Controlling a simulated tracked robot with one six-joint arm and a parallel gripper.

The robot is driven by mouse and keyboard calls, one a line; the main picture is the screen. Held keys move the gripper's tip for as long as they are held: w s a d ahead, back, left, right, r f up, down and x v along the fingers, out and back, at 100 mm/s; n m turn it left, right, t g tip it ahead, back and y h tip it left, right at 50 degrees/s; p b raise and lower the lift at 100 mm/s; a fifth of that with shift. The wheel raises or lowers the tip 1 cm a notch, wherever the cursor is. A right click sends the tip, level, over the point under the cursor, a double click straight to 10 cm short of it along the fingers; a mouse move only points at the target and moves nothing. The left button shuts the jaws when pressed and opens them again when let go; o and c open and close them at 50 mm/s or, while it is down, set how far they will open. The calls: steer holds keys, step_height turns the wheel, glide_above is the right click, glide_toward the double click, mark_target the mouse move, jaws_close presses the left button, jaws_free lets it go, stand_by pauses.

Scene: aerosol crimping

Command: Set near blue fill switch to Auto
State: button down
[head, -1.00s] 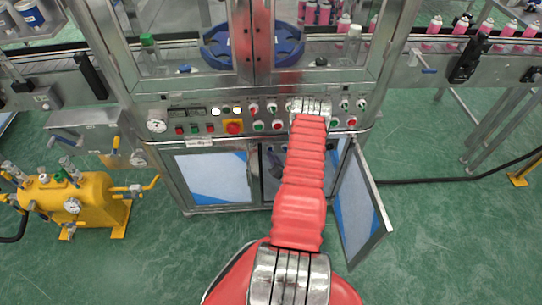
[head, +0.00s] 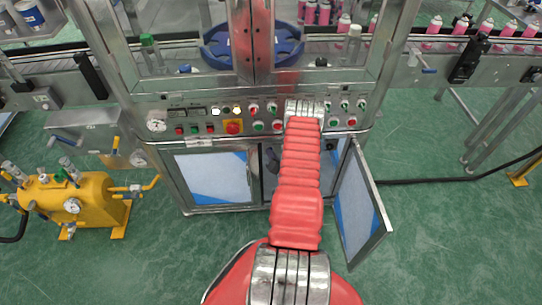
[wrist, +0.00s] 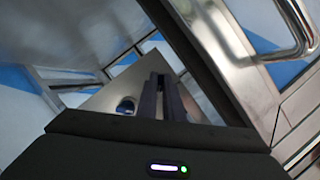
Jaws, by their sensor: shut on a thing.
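My gripper (wrist: 164,100) shows in the wrist view as two dark fingers close together over a grey metal plate. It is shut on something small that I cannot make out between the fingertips. Small red and green controls show left and right of the arm. I cannot tell which is the near blue fill switch, nor its setting.
An open cabinet door (head: 358,205) stands right of my arm below the panel. A yellow tank unit (head: 72,200) is at the left. Pink cans (head: 460,27) stand on the conveyor at the upper right. A bright metal handle (wrist: 300,45) shows in the wrist view.

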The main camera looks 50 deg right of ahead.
stand_by(0.4)
steer(key=shift+n, duration=0.3)
steer(key=shift+w+a+n+g+h, duration=0.1)
steer(key=shift+n+g+h, duration=0.9)
steer(key=shift+n, duration=0.95)
steer(key=shift+w+n+g+h, duration=0.1)
steer(key=shift+n+g+h, duration=0.9)
steer(key=shift+n, duration=0.9)
steer(key=shift+a+n+g+h, duration=0.1)
steer(key=shift+n+g+h, duration=0.9)
steer(key=shift+n, duration=0.95)
